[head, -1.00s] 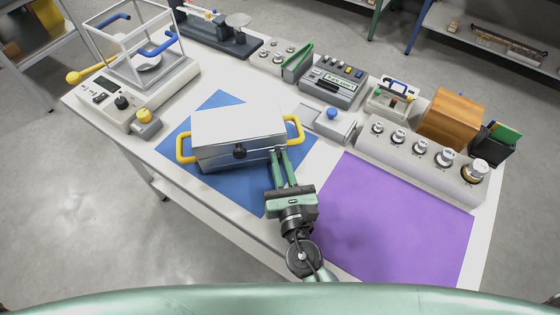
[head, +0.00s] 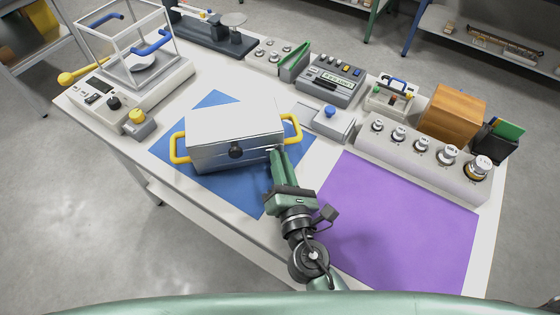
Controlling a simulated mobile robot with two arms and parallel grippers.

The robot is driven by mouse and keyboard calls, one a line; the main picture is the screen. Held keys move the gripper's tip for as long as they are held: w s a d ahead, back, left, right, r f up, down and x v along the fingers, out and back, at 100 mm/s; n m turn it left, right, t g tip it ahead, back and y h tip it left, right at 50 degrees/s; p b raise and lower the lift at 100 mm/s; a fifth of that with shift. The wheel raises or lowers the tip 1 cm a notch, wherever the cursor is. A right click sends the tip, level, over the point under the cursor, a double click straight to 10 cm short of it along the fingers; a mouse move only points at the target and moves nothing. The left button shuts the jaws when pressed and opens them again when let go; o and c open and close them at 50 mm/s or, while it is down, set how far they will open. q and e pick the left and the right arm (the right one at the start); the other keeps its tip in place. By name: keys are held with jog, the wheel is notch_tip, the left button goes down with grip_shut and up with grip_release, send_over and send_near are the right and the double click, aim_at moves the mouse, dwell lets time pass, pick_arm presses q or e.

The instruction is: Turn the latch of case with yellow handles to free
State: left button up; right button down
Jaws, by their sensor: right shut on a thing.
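The silver case (head: 225,125) with a yellow handle (head: 180,148) at its left end and another (head: 292,128) at its right lies closed on the blue mat (head: 215,98). A black round latch knob (head: 236,149) shows on its front face. My right gripper (head: 275,155) reaches up to the right part of that front face. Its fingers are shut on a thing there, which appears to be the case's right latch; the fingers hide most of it. My left gripper is not in view.
A purple mat (head: 400,222) lies clear at the right. A balance with a glass frame (head: 150,85) stands at the left. A grey box with a blue knob (head: 328,122), a row of weights (head: 420,145) and a wooden box (head: 452,115) stand behind.

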dwell(0.3)
jog(key=c, duration=1.4)
grip_release()
jog(key=shift+c, duration=0.2)
jog(key=s+b, duration=0.1)
jog(key=s, duration=0.2)
jog(key=s+d+b, duration=0.1)
jog(key=s, duration=0.3)
jog(key=shift+d+f, duration=0.15)
jog(key=shift+d, duration=0.05)
jog(key=shift+s+d+b, duration=0.1)
jog(key=shift+s+b, duration=0.2)
jog(key=shift+s, duration=0.05)
